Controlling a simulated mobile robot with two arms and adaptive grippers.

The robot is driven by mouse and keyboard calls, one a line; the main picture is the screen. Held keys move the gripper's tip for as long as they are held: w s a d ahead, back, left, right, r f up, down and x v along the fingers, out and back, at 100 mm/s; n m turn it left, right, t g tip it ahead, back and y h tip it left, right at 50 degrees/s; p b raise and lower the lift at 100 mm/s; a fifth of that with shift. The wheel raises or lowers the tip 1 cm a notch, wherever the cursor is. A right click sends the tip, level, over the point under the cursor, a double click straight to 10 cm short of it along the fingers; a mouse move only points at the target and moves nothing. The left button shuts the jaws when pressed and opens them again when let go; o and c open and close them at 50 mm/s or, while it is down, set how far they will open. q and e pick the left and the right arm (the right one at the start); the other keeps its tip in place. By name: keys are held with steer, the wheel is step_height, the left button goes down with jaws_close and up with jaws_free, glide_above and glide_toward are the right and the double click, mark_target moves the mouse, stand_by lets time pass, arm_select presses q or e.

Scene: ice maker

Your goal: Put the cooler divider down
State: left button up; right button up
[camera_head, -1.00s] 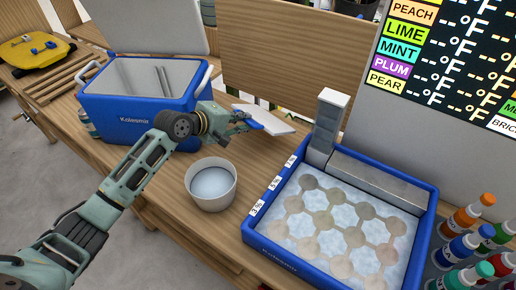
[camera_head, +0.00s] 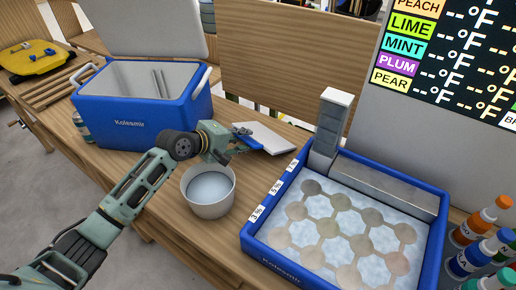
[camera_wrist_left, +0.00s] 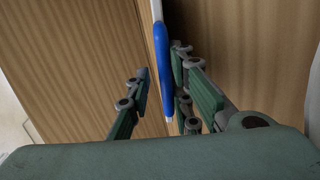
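The cooler divider, a thin white panel (camera_head: 267,140) with a blue handle edge (camera_head: 243,131), appears to lie nearly flat on the wooden table, between the blue cooler (camera_head: 140,108) and the ice tray. My left gripper (camera_head: 241,143) is at its blue edge. In the left wrist view, the blue edge (camera_wrist_left: 163,60) lies between the fingers of my left gripper (camera_wrist_left: 166,95), close to the right finger. A gap shows between it and the left finger, so the gripper is open around the edge. My right gripper is out of view.
A white bowl (camera_head: 208,206) stands just in front of my left gripper. A blue-framed ice tray (camera_head: 247,238) with a grey post (camera_head: 328,128) is on the right. Bottles (camera_head: 486,217) stand at the far right. A wooden board (camera_head: 290,60) rises behind the table.

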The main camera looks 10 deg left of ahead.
arm_select(q)
steer(key=shift+r, duration=0.15)
steer(key=shift+s+a+r+p, duration=0.1)
steer(key=shift+a+r+p, duration=0.05)
steer(key=shift+p, duration=0.2)
steer(key=p+v, duration=0.6)
steer(key=v, duration=0.1)
steer(key=shift+s, duration=0.35)
steer(key=shift+w+a, duration=0.1)
step_height(320, 180, up, 8)
steer(key=s+a+p, duration=0.1)
steer(key=s+p, duration=0.1)
steer(key=p, duration=0.6)
steer(key=shift+a+f, duration=0.25)
steer(key=shift+s, duration=0.1)
